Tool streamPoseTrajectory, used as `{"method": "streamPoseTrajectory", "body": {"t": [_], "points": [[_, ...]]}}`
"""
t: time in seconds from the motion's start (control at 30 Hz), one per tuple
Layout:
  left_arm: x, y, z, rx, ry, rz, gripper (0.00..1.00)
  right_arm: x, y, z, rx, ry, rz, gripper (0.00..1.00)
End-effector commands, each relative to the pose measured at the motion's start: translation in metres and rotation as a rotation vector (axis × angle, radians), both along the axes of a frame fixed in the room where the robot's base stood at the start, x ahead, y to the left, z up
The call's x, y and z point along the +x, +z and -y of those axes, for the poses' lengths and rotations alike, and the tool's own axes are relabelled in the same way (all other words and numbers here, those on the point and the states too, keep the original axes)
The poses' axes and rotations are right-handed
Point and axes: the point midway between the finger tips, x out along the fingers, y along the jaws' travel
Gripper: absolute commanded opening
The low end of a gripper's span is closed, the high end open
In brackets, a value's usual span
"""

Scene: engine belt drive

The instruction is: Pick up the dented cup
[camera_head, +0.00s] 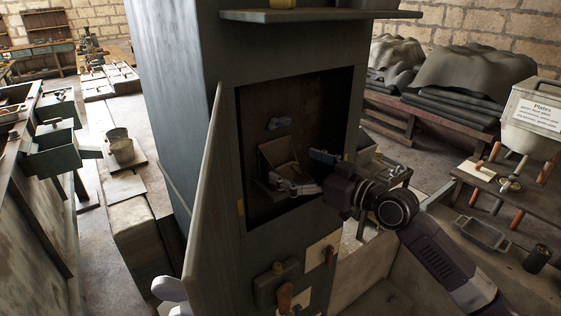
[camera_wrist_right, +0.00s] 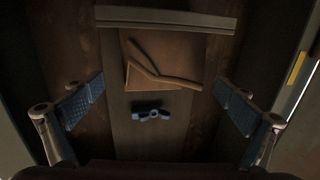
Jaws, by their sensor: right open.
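I cannot make out a cup with a clear dent in either view. My right gripper (camera_head: 308,172) reaches from the right into the open recess of a tall dark cabinet (camera_head: 262,50). Its two fingers are apart with nothing between them; they also show spread wide in the right wrist view (camera_wrist_right: 158,92). Inside the recess is a small blue-grey piece (camera_head: 278,122), which also shows in the wrist view (camera_wrist_right: 152,113), apart from the fingers. A brown angled panel or box (camera_head: 279,151) stands behind the fingers.
The cabinet's open door (camera_head: 205,190) stands left of the recess. A shelf (camera_head: 320,15) juts out above it. Handles and a tag (camera_head: 322,251) sit on the front below. At right are a metal tray (camera_head: 482,234) and a dark cylinder (camera_head: 537,258). A bucket (camera_head: 121,147) stands at left.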

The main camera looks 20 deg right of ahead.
Motion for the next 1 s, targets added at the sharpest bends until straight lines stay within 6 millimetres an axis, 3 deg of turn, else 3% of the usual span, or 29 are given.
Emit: {"method": "streamPoseTrajectory", "body": {"t": [0.13, 0.43, 0.9, 1.0], "points": [[0.0, 0.01, 0.0, 0.0, 0.0, 0.0, 0.83, 0.014, 0.001, -0.008, 0.001, -0.001, 0.0, 0.99], [-0.001, 0.009, 0.0, 0.0, 0.0, -0.001, 0.83, 0.017, -0.002, -0.01, -0.001, -0.001, 0.001, 0.98], [-0.003, 0.009, 0.0, 0.0, 0.0, -0.003, 0.83, 0.016, -0.002, -0.009, -0.001, -0.001, -0.001, 0.46], [-0.003, 0.009, 0.0, 0.0, 0.0, -0.004, 0.83, 0.016, -0.001, -0.009, 0.0, -0.001, 0.001, 0.41]]}}
